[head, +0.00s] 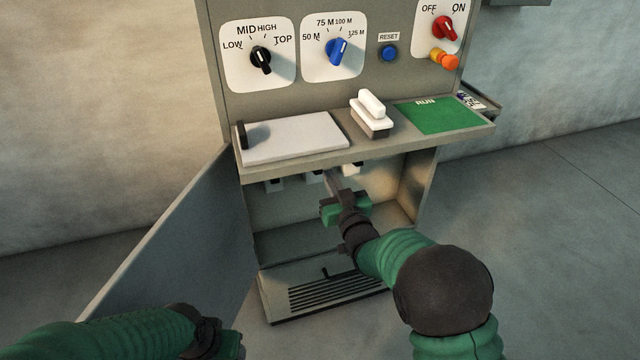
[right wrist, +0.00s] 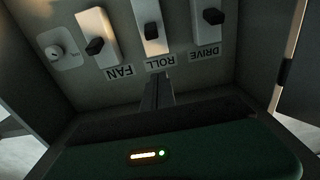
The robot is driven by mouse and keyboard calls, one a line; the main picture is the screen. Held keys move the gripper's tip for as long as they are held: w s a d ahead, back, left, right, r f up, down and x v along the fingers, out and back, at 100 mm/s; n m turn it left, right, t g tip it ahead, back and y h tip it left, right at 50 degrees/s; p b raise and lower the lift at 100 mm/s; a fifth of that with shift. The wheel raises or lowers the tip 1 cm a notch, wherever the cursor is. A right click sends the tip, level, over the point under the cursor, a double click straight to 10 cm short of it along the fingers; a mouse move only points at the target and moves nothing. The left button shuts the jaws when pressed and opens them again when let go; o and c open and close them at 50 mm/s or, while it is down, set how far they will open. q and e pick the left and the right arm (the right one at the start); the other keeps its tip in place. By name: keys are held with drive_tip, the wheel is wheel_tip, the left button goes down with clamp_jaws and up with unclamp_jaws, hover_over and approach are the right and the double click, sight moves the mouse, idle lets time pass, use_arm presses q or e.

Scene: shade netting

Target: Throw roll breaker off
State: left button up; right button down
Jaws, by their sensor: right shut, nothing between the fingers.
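The roll breaker is a pale plate with a dark toggle (right wrist: 151,30), above the upside-down ROLL label (right wrist: 160,61) in the right wrist view. It sits between the FAN breaker (right wrist: 95,46) and the DRIVE breaker (right wrist: 213,18). In the head view the breakers show only partly under the shelf, the roll one (head: 315,177) in the middle. My right gripper (head: 331,180) is shut and empty inside the open cabinet; its fingers (right wrist: 157,88) overlap the area by the ROLL label. Contact with the toggle cannot be told. My left gripper (head: 228,345) is at the bottom edge, its fingers unclear.
The cabinet door (head: 180,240) hangs open on the left. A shelf (head: 380,146) above the opening carries a white block (head: 371,113), a pale flat panel (head: 293,137) and a green RUN pad (head: 440,115). A small round fitting (right wrist: 56,52) is beside FAN.

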drive_tip(key=shift+d, duration=0.1)
drive_tip(key=b, duration=0.2)
hover_over(319, 174)
drive_tip(key=shift+s+d+f+b, duration=0.1)
drive_tip(key=shift+s+f+b, duration=0.15)
drive_tip(key=shift+f, duration=0.35)
drive_tip(key=shift+s+d+f+b, duration=0.1)
drive_tip(key=shift+f+b, duration=0.15)
drive_tip(key=shift+f, duration=0.35)
drive_tip(key=shift+s+f+b, duration=0.2)
drive_tip(key=shift+f+b, duration=0.05)
drive_tip(key=shift+f, duration=0.35)
